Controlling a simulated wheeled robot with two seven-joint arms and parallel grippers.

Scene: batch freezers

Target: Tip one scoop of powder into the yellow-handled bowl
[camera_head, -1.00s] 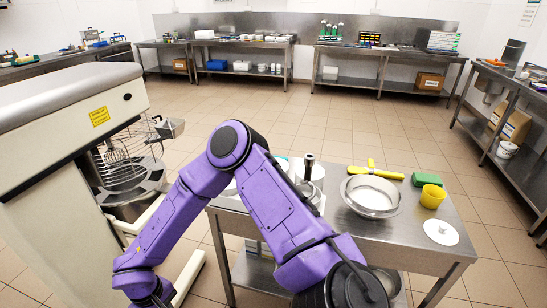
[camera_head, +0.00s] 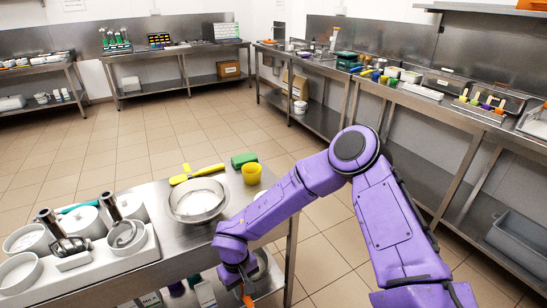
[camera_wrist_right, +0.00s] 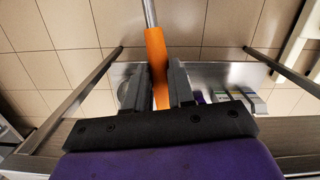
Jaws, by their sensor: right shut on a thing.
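My right gripper (camera_head: 244,286) is low beside the front right part of the steel table (camera_head: 170,245). In the right wrist view the right gripper (camera_wrist_right: 164,85) is shut on an orange handle (camera_wrist_right: 157,62). A thin metal rod runs from this handle out of the top of that view, so the tool's head is hidden. A steel bowl (camera_head: 196,214) with white contents (camera_head: 195,197) stands on the table. A yellow tool (camera_head: 197,173) lies just behind it; I cannot tell if it is joined to the bowl. My left gripper is not in view.
A yellow cup (camera_head: 251,174) and a green block (camera_head: 243,159) stand right of the bowl. A white rack (camera_head: 125,262) with several tubs fills the table's left side. My arm covers the table's right edge. Floor is open behind the table.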

